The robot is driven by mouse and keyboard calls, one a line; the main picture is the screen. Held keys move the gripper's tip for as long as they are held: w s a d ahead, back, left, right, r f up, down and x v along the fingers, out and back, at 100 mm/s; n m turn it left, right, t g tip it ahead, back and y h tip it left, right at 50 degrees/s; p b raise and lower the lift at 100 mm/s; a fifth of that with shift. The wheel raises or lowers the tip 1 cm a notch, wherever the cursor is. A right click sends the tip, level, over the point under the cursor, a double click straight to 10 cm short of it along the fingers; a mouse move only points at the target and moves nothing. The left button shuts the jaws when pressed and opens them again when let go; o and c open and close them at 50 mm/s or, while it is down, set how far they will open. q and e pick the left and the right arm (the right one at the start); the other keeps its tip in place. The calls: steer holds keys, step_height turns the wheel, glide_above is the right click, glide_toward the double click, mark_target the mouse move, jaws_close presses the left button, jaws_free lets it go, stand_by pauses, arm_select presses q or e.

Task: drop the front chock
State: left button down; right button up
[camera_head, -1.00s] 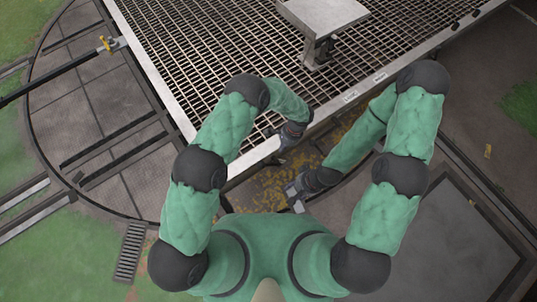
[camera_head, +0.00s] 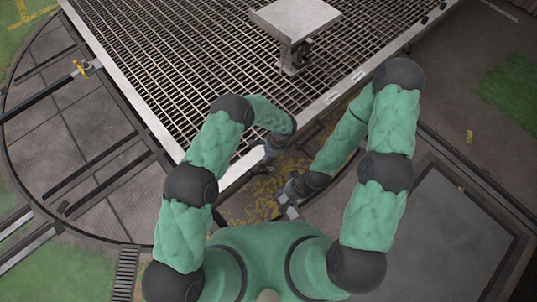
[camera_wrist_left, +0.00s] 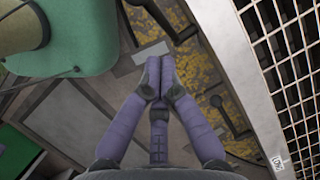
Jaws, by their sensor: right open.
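No chock can be made out for certain in either view. In the head view my left gripper (camera_head: 271,152) is beside the near edge of the grated deck, mostly hidden by its own forearm. In the left wrist view its purple fingers (camera_wrist_left: 158,73) are drawn together at the tips, with nothing visible between them. Below them are two dark lever-like parts, one upper (camera_wrist_left: 150,14) and one at the right (camera_wrist_left: 222,108), on yellow-littered ground. My right gripper (camera_head: 287,207) is open, lower and nearer my body, over the same strip of ground.
The grated deck (camera_head: 150,122) with a pale rim fills the upper middle. A small pale table (camera_head: 295,18) stands on it. A round plated turntable (camera_head: 100,195) lies left, with a dark bar and yellow-handled latch (camera_head: 80,68). A flat grey panel (camera_head: 445,235) lies right.

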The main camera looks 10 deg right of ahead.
arm_select(q)
steer(key=b, duration=0.1)
glide_toward(257, 174)
steer(key=shift+s+a+f+b, duration=0.1)
steer(key=shift+a+f+b, duration=0.25)
steer(key=shift+a, duration=0.35)
steer(key=shift+s+a+f+b, duration=0.1)
steer(key=shift+a+f+b, duration=0.1)
steer(key=shift+a+f, duration=0.4)
steer(key=shift+a+r, duration=0.1)
